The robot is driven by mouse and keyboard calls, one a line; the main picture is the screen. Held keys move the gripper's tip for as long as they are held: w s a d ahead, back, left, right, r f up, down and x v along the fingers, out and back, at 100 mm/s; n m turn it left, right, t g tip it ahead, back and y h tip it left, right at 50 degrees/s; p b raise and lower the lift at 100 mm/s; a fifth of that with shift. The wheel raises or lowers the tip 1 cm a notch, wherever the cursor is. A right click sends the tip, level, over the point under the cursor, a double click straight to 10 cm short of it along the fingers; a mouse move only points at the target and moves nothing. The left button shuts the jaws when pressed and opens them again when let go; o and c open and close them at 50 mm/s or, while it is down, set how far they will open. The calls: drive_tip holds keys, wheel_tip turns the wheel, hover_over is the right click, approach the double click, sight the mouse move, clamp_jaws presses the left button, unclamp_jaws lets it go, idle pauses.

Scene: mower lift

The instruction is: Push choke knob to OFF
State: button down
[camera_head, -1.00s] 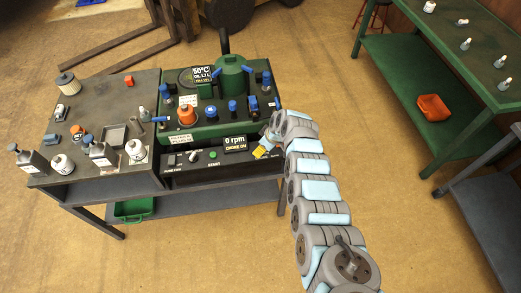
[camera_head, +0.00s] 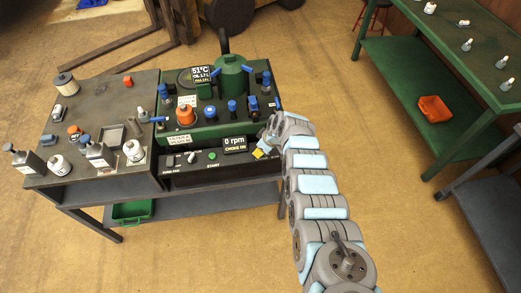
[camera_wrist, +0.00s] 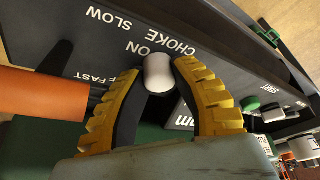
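The choke knob (camera_wrist: 158,72) is a small pale knob on the dark control panel (camera_wrist: 65,45), under the printed words ON and CHOKE in the wrist view. My gripper (camera_wrist: 158,68) has its two yellow, ribbed fingers on either side of the knob, their dark inner pads at or very near its sides; they look shut on it. In the head view my gripper (camera_head: 262,150) is at the right end of the panel and hides the knob. The display (camera_head: 235,144) reads 0 rpm and, it seems, CHOKE ON.
An orange cylinder (camera_wrist: 40,95) lies close left of the fingers in the wrist view, near the FAST label. The green housing (camera_head: 205,130) with blue knobs stands behind the panel. Bottles crowd the left bench (camera_head: 110,95).

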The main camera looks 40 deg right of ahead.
drive_tip(key=shift+w+f+b, duration=0.1)
drive_tip(key=shift+f+b, duration=0.05)
drive_tip(key=shift+b, duration=0.25)
drive_tip(key=b, duration=0.1)
drive_tip(key=w+b, duration=0.1)
drive_tip(key=shift+d+f+b, duration=0.2)
drive_tip(key=shift+d+b, duration=0.15)
drive_tip(key=shift+d, duration=0.05)
drive_tip(key=w+b, duration=0.1)
drive_tip(key=b, duration=0.2)
drive_tip(key=shift+w+d+b, duration=0.1)
drive_tip(key=shift+d+b, duration=0.3)
drive_tip(key=shift+b, duration=0.5)
drive_tip(key=shift+r, duration=0.15)
drive_tip(key=c, duration=0.8)
unclamp_jaws()
drive_tip(key=shift+w+d+r, duration=0.1)
drive_tip(key=shift+w+r, duration=0.05)
drive_tip(key=shift+w, duration=0.1)
drive_tip(key=shift+s+r+p, duration=0.15)
drive_tip(key=shift+p, duration=0.5)
